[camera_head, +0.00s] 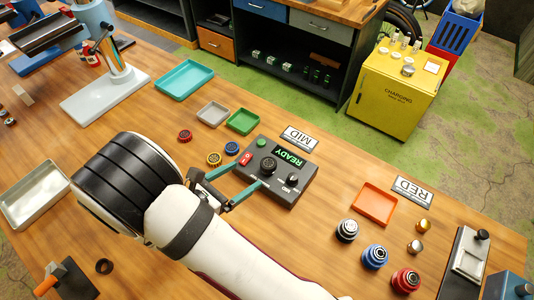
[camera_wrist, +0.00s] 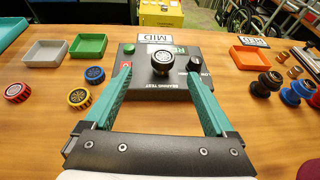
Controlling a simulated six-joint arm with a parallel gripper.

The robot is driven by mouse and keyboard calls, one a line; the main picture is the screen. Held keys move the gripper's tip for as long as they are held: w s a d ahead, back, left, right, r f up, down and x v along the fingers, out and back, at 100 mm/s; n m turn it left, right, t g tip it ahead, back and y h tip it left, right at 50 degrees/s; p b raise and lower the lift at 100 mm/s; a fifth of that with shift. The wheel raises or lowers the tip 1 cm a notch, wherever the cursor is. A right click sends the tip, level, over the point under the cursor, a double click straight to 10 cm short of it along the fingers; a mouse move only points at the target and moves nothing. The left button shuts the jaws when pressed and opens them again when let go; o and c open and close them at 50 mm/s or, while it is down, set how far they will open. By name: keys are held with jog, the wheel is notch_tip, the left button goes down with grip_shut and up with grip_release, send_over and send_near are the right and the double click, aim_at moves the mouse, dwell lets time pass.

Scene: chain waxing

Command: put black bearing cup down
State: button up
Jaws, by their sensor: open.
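The black bearing cup (camera_head: 268,165) sits upright on top of the grey bearing test box (camera_head: 253,196), whose green display reads READY. It also shows in the wrist view (camera_wrist: 162,61), between and beyond my fingertips. My gripper (camera_head: 249,177) is open, with its two teal fingers spread on either side of the cup and apart from it. In the wrist view my gripper (camera_wrist: 162,90) shows nothing between its fingers up close. The box has a green button (camera_head: 262,143), a red switch (camera_head: 245,159) and a black knob (camera_head: 292,180).
Red (camera_head: 184,136), yellow (camera_head: 214,159) and blue (camera_head: 232,148) cups lie left of the box. Grey (camera_head: 212,113), green (camera_head: 242,121) and teal (camera_head: 184,79) trays stand behind. An orange tray (camera_head: 374,204) and several stacked parts are right. Bare wood lies in front of the box.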

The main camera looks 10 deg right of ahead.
aim_at(268, 163)
jog(key=x, duration=0.9)
jog(key=shift+s+d+f, duration=0.1)
jog(key=shift+s, duration=0.2)
grip_shut()
